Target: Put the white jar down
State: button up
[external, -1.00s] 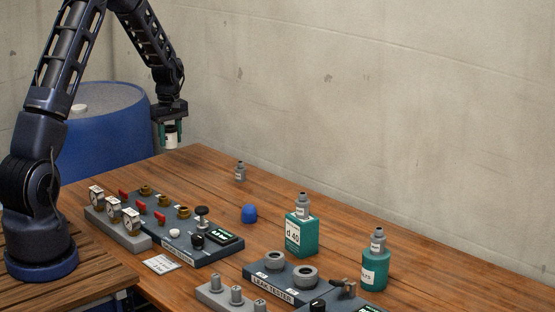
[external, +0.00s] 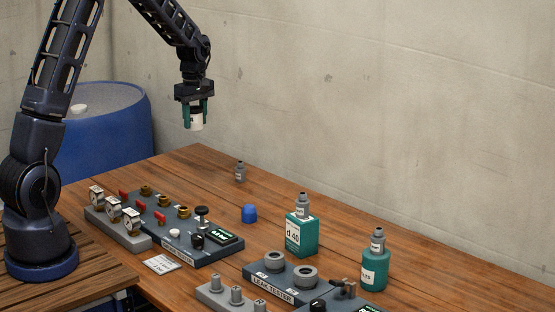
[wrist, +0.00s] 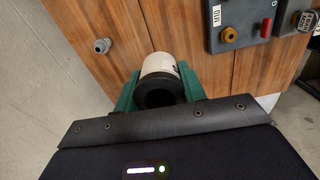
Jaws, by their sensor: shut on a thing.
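The white jar (external: 196,121) is between the teal fingers of my gripper (external: 195,114), which is shut on it. It hangs upright in the air above the far left part of the wooden table (external: 200,163). In the wrist view the white jar (wrist: 160,68) shows its pale side and a dark round end facing the camera, with the teal fingers (wrist: 160,92) on either side. There is a clear gap between the jar and the table top in the external view.
A small grey fitting (external: 240,172) stands on the table at the back. A blue cap (external: 249,214), a teal box-shaped bottle (external: 302,236) and a round teal bottle (external: 375,268) stand further right. The valve panel (external: 190,238) lies in front. Bare wood shows around the grey fitting.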

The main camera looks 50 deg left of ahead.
send_over(213, 202)
jog(key=shift+n, duration=0.3)
notch_tip(213, 202, down, 20)
jog(key=shift+r, duration=0.1)
dwell(0.4)
jog(key=shift+f, duration=0.25)
jog(key=o, duration=1)
jog(key=shift+r, duration=0.1)
